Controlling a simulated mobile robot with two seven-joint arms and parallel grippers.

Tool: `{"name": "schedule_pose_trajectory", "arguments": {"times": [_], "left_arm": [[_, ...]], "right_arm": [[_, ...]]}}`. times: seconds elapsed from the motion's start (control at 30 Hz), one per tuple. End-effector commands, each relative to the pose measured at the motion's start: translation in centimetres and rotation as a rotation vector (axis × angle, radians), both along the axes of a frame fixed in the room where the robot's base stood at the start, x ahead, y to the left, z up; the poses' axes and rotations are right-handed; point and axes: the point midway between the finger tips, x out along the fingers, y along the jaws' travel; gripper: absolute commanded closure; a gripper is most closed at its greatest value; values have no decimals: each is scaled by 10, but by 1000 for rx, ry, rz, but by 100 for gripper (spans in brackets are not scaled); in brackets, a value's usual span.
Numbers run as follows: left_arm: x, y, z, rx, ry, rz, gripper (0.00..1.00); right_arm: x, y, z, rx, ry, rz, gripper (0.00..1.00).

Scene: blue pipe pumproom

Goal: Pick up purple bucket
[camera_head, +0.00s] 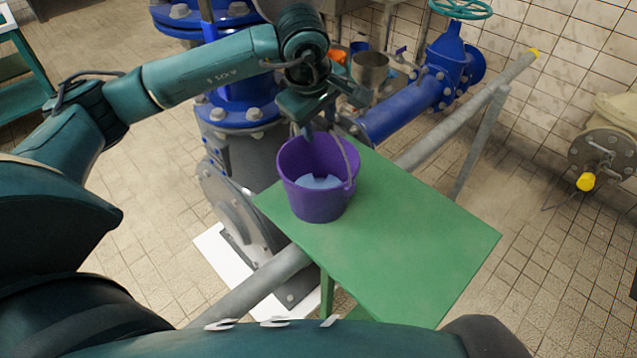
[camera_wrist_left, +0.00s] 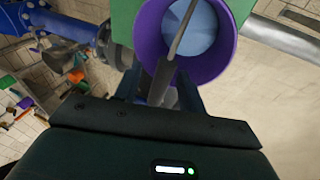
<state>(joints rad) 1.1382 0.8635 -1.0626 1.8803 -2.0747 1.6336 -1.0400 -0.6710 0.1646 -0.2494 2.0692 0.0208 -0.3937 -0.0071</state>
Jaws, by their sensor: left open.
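The purple bucket (camera_head: 317,192) stands upright on the green table (camera_head: 420,240), at its far left corner. Something pale blue lies inside the bucket. Its thin grey handle (camera_head: 349,165) rises over the right side of the rim. My left gripper (camera_head: 328,130) is open just above the bucket's far rim and points down. In the left wrist view the bucket (camera_wrist_left: 150,32) is straight ahead, and the handle (camera_wrist_left: 181,28) runs up from between my fingers (camera_wrist_left: 172,88). I cannot tell whether the fingers touch the handle. My right gripper does not show.
Blue pipes and a valve (camera_head: 440,75) stand behind the table. A grey rail (camera_head: 440,130) passes beside it, and a large grey pump body (camera_head: 235,190) is close on the left. A metal pot (camera_head: 370,70) is behind the bucket. The right half of the tabletop is clear.

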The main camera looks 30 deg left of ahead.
Motion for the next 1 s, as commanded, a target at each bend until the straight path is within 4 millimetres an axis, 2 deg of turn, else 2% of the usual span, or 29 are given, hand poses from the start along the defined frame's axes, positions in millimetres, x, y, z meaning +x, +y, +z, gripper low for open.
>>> {"name": "schedule_pose_trajectory", "arguments": {"times": [0.17, 0.67, 1.0], "left_arm": [[0, 0, 1, 0, 0, 0, 60], [0, 0, 1, 0, 1, 1, 100], [0, 0, 1, -1, 1, 1, 100]], "right_arm": [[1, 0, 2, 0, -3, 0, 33], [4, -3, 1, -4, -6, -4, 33], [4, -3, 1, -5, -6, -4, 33]]}}
